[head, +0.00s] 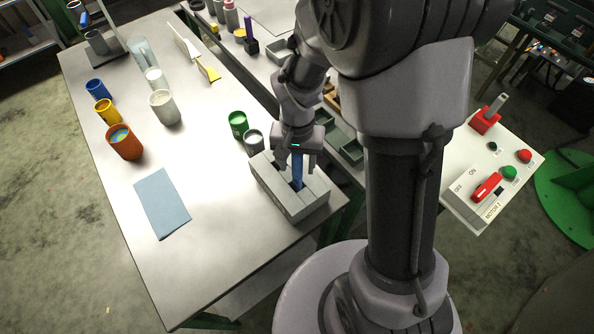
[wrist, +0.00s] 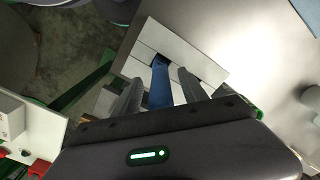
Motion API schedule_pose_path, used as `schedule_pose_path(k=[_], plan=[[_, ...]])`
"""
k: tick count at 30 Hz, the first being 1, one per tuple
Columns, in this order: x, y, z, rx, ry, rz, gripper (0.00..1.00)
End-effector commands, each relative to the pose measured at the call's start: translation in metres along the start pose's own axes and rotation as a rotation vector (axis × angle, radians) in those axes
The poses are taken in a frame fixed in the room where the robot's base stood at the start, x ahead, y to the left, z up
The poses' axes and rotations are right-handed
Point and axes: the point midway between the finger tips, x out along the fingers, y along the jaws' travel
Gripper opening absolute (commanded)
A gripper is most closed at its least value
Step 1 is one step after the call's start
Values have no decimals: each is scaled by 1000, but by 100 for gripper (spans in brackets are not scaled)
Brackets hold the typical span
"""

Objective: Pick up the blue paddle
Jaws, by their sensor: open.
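The blue paddle (head: 297,172) stands upright in a slot of the grey block (head: 283,201) near the table's right edge. Its lower part is hidden inside the block. My gripper (head: 298,163) is above the block with its fingers pointing down on either side of the paddle. In the wrist view the blue paddle (wrist: 160,85) lies between the two open fingers (wrist: 158,88), with a gap visible on each side. The grey block also shows there behind the paddle (wrist: 207,70). The top of the paddle is hidden by my gripper.
A green can (head: 238,123) and a grey cup (head: 254,141) stand just behind the block. Blue, yellow and orange cans (head: 124,143) stand at the left. A blue-grey sheet (head: 162,203) lies flat on the table. A motor control panel (head: 492,182) is at right.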

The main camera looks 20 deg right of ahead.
Motion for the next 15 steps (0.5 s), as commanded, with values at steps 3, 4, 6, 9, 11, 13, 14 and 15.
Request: schedule_pose_path(k=[3,4,6,9,11,13,14,15], plan=[[9,0,0,1,0,0,50],[9,0,0,1,1,-1,50],[8,0,0,1,1,-1,50],[8,0,0,1,1,-1,45],[8,0,0,1,1,-1,33],[8,0,0,1,1,-1,19],[8,0,0,1,1,-1,13],[8,0,0,1,1,-1,5]])
